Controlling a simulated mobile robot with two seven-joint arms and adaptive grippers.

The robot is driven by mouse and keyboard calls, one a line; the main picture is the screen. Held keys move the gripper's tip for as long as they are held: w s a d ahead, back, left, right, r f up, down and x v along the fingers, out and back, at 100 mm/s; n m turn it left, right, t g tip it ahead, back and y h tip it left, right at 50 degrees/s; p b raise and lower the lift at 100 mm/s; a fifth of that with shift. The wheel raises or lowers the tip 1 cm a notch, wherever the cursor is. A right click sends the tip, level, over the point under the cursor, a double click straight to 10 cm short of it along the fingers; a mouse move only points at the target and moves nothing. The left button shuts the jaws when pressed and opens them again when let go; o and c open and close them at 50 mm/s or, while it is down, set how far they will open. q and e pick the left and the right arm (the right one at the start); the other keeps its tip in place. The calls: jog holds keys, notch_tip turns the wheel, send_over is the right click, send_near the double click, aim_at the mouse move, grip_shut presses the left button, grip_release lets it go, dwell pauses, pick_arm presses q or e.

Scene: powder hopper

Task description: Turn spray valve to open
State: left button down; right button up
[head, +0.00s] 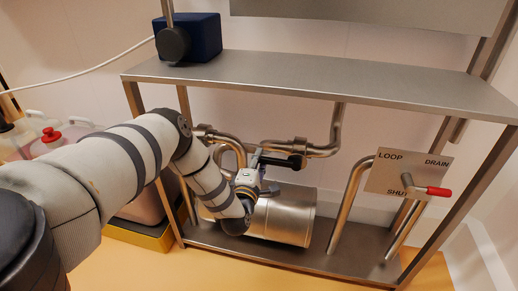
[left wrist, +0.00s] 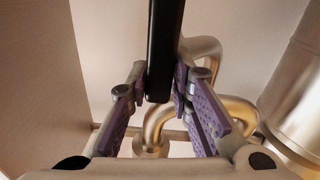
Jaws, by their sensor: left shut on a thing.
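A black valve handle (head: 284,161) sticks out at the pipework under the steel shelf. In the left wrist view the black handle (left wrist: 165,45) runs down from the top edge between the purple finger pads. My left gripper (head: 262,160) is shut on this handle, and it also shows in the left wrist view (left wrist: 158,92). No label for the spray valve is readable near the handle. The valve body is partly hidden behind my gripper. My right gripper is not in view.
A steel cylinder (head: 284,216) lies below my left gripper. At right, a red-handled lever (head: 438,191) stands by a plate (head: 385,178) marked LOOP, DRAIN and SHUT. A steel shelf (head: 330,77) spans above. Containers with red caps (head: 51,135) stand at left.

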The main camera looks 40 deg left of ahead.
pick_arm(q)
jog(key=shift+s+d+f, duration=0.15)
jog(key=shift+f, duration=0.3)
jog(key=shift+s+d+f, duration=0.1)
jog(key=shift+s+f, duration=0.05)
jog(key=shift+f, duration=0.25)
jog(key=c, duration=1.8)
grip_release()
jog(key=o, duration=0.3)
jog(key=shift+w+a+f, duration=0.1)
jog(key=shift+w+f, duration=0.05)
jog(key=shift+w, duration=0.05)
jog(key=shift+s+r, duration=0.1)
jog(key=shift+r, duration=0.1)
jog(key=v, duration=1.1)
jog(key=shift+s+d+r, duration=0.15)
jog(key=shift+s+d, duration=0.1)
jog(key=shift+s, duration=0.1)
